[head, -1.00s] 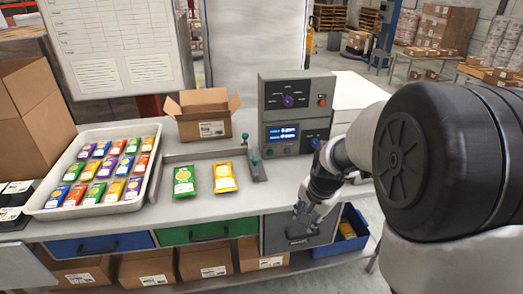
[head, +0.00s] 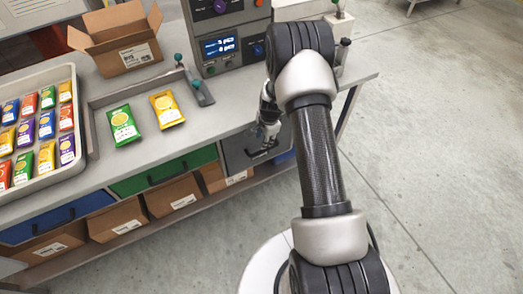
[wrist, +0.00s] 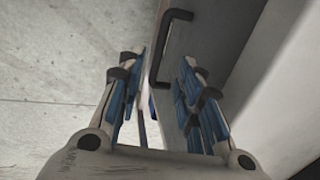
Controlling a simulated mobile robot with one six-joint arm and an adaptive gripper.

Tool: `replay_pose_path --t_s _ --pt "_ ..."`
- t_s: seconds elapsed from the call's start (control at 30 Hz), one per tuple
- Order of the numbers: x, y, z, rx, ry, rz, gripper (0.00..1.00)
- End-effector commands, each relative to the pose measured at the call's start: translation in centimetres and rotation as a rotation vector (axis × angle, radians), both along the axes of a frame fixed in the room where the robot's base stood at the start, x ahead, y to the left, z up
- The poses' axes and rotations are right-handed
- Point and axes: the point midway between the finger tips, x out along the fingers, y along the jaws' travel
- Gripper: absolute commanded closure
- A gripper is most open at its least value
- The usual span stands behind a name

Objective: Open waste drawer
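The grey drawer (head: 234,154) is at the right end of the row under the bench, beside the green drawer (head: 160,172). It looks shut, though my arm hides part of its front. Its black bar handle (wrist: 174,36) shows in the wrist view, fixed to the grey front. My gripper (head: 266,140) is at the drawer front in the head view. In the wrist view my gripper (wrist: 163,58) is open, with blue-padded fingers spread apart. The handle's near end lies in the gap between the fingertips; I cannot tell whether they touch it.
A blue drawer (head: 50,220) is at the left. Cardboard boxes (head: 173,195) stand on the shelf below. The bench holds a tray (head: 82,140) of packets, two loose packets, an open carton (head: 128,55) and a weigher (head: 228,42). The floor (head: 430,150) to the right is clear.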

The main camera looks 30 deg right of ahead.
Motion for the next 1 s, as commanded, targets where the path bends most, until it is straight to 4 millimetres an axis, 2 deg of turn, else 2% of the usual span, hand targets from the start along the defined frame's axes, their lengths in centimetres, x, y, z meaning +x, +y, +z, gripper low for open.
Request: replay_pose_path --t_s 0.03,0.2,0.43,0.63,0.93,1.0 --pt "0.2 0.0 -1.6 0.001 0.002 0.001 0.67" --pt "0.9 0.1 -5.2 0.0 0.001 0.002 0.67" --pt "1.7 0.1 -9.1 0.0 0.001 0.002 0.67" --pt "2.1 0.1 -10.6 0.0 0.0 0.002 0.67" --pt "2.2 0.1 -10.7 0.0 -0.001 0.002 0.67" --pt "2.1 0.1 -10.7 0.0 0.0 0.002 0.7"
